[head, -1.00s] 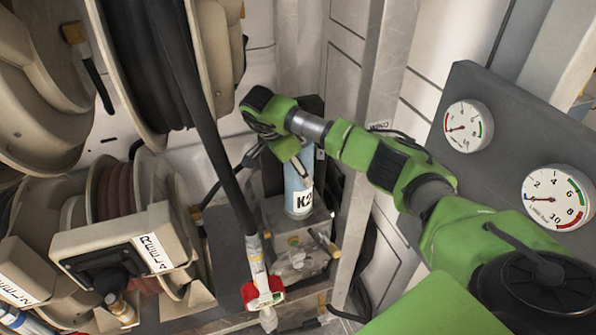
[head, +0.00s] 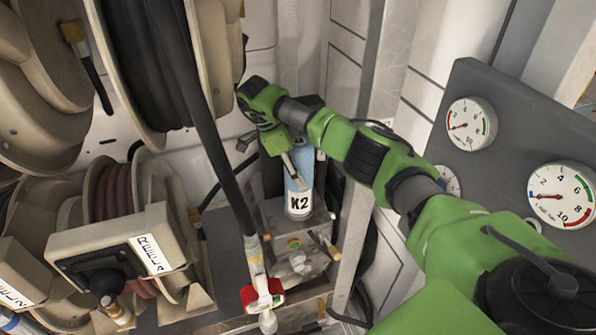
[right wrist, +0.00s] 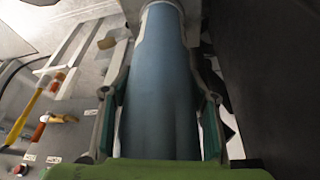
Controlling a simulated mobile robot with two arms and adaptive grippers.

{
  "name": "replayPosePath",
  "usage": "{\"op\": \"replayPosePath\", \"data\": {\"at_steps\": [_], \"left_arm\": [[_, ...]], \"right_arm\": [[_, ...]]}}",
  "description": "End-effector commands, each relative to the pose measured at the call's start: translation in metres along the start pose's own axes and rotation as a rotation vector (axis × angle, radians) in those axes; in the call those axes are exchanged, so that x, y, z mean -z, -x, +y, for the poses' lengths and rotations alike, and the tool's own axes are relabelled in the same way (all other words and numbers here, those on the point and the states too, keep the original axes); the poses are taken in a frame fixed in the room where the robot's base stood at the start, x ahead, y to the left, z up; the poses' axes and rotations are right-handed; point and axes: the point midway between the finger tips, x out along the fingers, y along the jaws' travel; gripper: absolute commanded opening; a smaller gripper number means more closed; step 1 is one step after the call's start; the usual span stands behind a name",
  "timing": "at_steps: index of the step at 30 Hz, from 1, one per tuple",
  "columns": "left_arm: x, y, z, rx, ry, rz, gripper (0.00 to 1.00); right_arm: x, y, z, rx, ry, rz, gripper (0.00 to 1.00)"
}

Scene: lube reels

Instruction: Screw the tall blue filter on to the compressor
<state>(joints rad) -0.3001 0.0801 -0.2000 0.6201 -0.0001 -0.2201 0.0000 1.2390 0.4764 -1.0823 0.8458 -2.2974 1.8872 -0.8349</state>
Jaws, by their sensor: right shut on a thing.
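The tall blue filter (head: 298,190) with a white "K2" label stands upright on the compressor's grey block (head: 296,244) in the head view. In the right wrist view the filter (right wrist: 160,85) runs up the middle of the picture between the two fingers. My right gripper (head: 290,165) is shut on the filter's upper part, one finger showing along its front left side. The thread between filter and block is too small to see. My left gripper is not in view.
Large hose reels (head: 160,60) fill the left side. A black hose (head: 215,130) with a red-and-white nozzle (head: 263,294) hangs in front, left of the compressor. A dark gauge panel (head: 510,140) is at the right. A metal post (head: 370,110) stands close behind the filter's right.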

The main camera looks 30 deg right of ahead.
Motion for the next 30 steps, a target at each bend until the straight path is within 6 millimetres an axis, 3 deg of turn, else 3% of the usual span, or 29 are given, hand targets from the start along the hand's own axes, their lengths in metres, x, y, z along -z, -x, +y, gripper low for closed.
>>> {"op": "replayPosePath", "data": {"at_steps": [12, 25, 26, 28, 30], "left_arm": [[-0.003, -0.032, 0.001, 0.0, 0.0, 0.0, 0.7], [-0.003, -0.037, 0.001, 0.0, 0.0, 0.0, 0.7], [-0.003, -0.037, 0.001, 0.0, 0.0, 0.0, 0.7], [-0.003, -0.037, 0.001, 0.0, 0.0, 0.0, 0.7], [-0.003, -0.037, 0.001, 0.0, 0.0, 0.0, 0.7]], "right_arm": [[-0.001, -0.003, -0.001, -0.142, -0.339, 0.0, 0.2], [0.0, -0.001, 0.0, -0.173, -0.412, 0.001, 0.2], [0.0, -0.001, 0.0, -0.173, -0.412, 0.001, 0.56], [0.0, -0.001, 0.0, -0.173, -0.411, 0.001, 0.73], [0.0, -0.001, 0.0, -0.173, -0.411, 0.0, 0.73]]}}
